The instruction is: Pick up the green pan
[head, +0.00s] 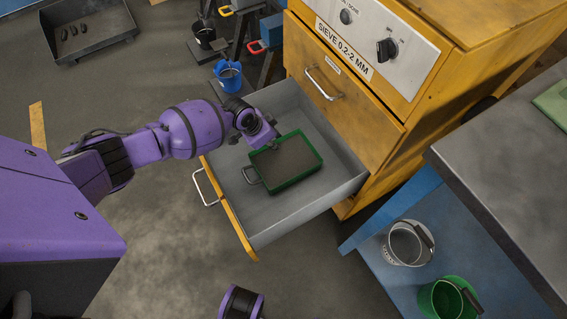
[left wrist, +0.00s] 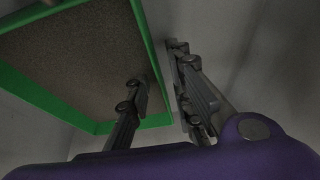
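The green pan (head: 315,159) is a shallow rectangular tray with a grey-brown bottom. It lies in the open grey drawer (head: 290,214) of the yellow cabinet, with a handle on its left side. My left gripper (head: 272,146) is low over the pan's upper-left edge. In the left wrist view, the pan (left wrist: 55,100) fills the upper left. One finger of my left gripper (left wrist: 158,92) is inside the pan and the other is outside its wall. The fingers are apart with the green wall between them, and gaps seem to remain. My right gripper is not in view.
The yellow cabinet (head: 375,115) rises behind the drawer. A grey-topped table (head: 500,140) stands at the right, with a metal bucket (head: 408,243) and a green bucket (head: 447,298) on its blue lower shelf. A blue bucket (head: 228,76) stands beyond the drawer. Floor is clear at lower left.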

